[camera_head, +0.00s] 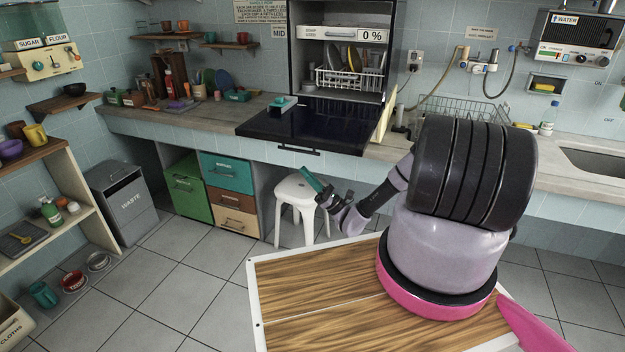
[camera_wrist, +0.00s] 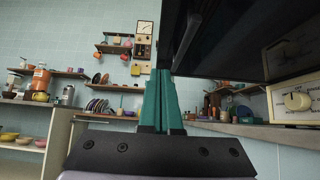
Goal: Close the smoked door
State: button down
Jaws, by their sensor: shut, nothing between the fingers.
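The smoked door (camera_head: 300,128) is a dark glossy panel. In the head view it is hinged open and lies about level, reaching out over the counter's front edge. A dark bar handle (camera_head: 298,150) runs along its front edge. The cabinet (camera_head: 293,60) behind it stands open, with dishes in a white rack (camera_head: 345,78). My gripper (camera_head: 305,172) has teal fingers pressed together and empty. It is in front of and below the door's front edge, apart from it. In the wrist view the shut fingers (camera_wrist: 162,98) show, with a dark panel (camera_wrist: 240,40), seemingly the door's underside, above right.
A white stool (camera_head: 299,190) stands below my gripper. Green and teal drawers (camera_head: 228,173) and a grey waste bin (camera_head: 122,200) are to the left. A cream panel with a knob (camera_wrist: 297,100) is at the right in the wrist view.

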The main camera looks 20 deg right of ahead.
notch_tip(320, 180, up, 7)
jog(key=w+a, duration=0.2)
jog(key=shift+a+r, duration=0.2)
jog(key=shift+a, duration=0.15)
jog(key=shift+s+r, duration=0.1)
